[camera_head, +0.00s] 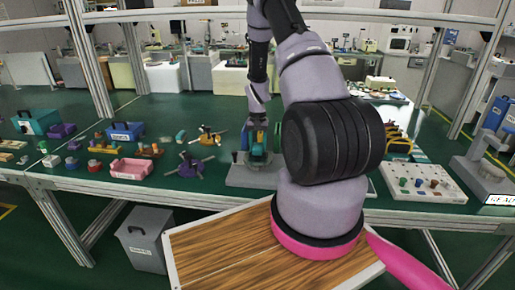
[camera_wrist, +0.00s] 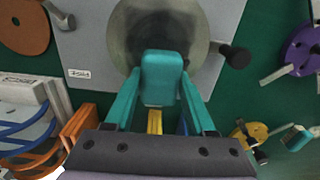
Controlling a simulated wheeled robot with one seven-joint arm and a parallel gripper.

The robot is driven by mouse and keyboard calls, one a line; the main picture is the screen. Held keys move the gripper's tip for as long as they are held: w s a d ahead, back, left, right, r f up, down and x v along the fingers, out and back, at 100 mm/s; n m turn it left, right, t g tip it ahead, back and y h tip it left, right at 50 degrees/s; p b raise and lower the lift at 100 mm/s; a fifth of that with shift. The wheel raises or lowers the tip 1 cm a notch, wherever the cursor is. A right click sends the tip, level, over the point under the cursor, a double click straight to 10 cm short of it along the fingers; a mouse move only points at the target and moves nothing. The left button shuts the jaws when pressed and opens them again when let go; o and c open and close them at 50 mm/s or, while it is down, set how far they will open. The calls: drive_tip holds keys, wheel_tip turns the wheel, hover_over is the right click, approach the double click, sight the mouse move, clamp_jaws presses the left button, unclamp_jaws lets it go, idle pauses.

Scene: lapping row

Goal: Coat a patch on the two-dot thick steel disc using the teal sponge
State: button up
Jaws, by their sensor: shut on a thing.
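My gripper (camera_wrist: 160,105) has teal fingers and is shut on the teal sponge (camera_wrist: 162,70), which sits between the fingertips in the wrist view. Below the sponge is a round grey steel disc (camera_wrist: 200,22) on a grey plate (camera_wrist: 84,44). The sponge overlaps the disc's near part; I cannot tell whether they touch. No dots show on the disc, and the sponge hides part of it. In the head view, my gripper (camera_head: 258,150) is low over the grey plate (camera_head: 245,178) on the green bench, with the sponge hard to make out.
A pink bin (camera_head: 130,168) and a white button panel (camera_head: 422,183) flank the plate.

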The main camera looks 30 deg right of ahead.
sight(256, 162)
drive_tip(key=shift+s+a+r, duration=0.15)
drive_tip(key=shift+s+a, duration=0.25)
drive_tip(key=shift+s, duration=0.2)
drive_tip(key=shift+s+a+r, duration=0.1)
drive_tip(key=shift+s+a, duration=0.3)
drive_tip(key=shift+s, duration=0.2)
drive_tip(key=shift+s+a+f, duration=0.1)
drive_tip(key=shift+s+a, duration=0.5)
drive_tip(key=shift+s, duration=0.35)
drive_tip(key=shift+s+a, duration=0.6)
drive_tip(key=shift+s, duration=0.35)
drive_tip(key=shift+r, duration=3)
wheel_tip(256, 162, up, 3)
